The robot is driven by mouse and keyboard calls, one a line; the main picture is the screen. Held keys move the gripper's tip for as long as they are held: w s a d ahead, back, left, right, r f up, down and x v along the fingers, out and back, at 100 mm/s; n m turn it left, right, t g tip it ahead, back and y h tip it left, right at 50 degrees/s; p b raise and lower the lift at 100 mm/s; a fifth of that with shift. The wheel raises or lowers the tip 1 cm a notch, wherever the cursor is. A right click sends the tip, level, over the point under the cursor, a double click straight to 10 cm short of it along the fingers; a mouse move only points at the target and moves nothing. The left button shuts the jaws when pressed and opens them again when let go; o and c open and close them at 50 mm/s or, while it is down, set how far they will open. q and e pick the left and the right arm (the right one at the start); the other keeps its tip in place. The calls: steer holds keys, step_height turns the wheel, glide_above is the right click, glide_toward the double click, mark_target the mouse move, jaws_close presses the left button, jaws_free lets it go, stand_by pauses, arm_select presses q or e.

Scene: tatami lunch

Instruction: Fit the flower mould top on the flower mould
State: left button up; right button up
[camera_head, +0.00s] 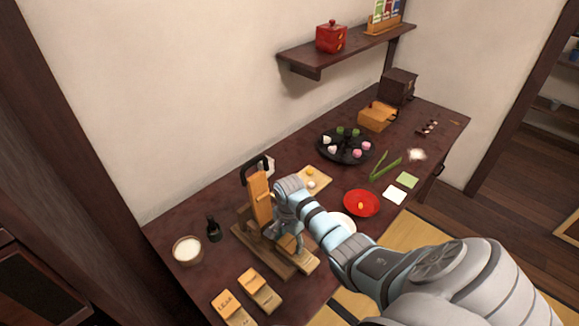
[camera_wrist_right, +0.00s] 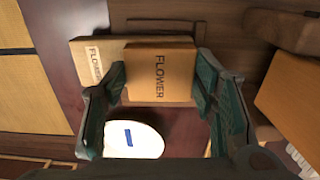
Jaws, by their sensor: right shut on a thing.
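My right gripper (camera_wrist_right: 160,82) is shut on the flower mould top (camera_wrist_right: 150,62), a light wooden block marked FLOWER, in the right wrist view. The flower mould (camera_wrist_right: 88,62), a wider light wooden block also marked FLOWER, shows behind and left of it. The top overlaps the mould in this view; I cannot tell whether they touch. In the head view my right gripper (camera_head: 292,236) is beside a wooden press (camera_head: 259,202), above a pale wooden piece (camera_head: 303,263) on the press's base. The gripper largely hides the held top there. My left gripper is out of view.
Two labelled wooden blocks (camera_head: 259,291) (camera_head: 228,308) lie at the table's near edge. A bowl of white stuff (camera_head: 187,250) and a dark bottle (camera_head: 213,230) stand left. A red bowl (camera_head: 361,203) and a black plate (camera_head: 326,152) are farther right.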

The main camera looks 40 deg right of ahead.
steer(key=o, duration=1.1)
steer(key=shift+r, duration=0.2)
step_height(320, 180, up, 12)
steer(key=shift+f, duration=0.25)
steer(key=shift+s+f, duration=0.1)
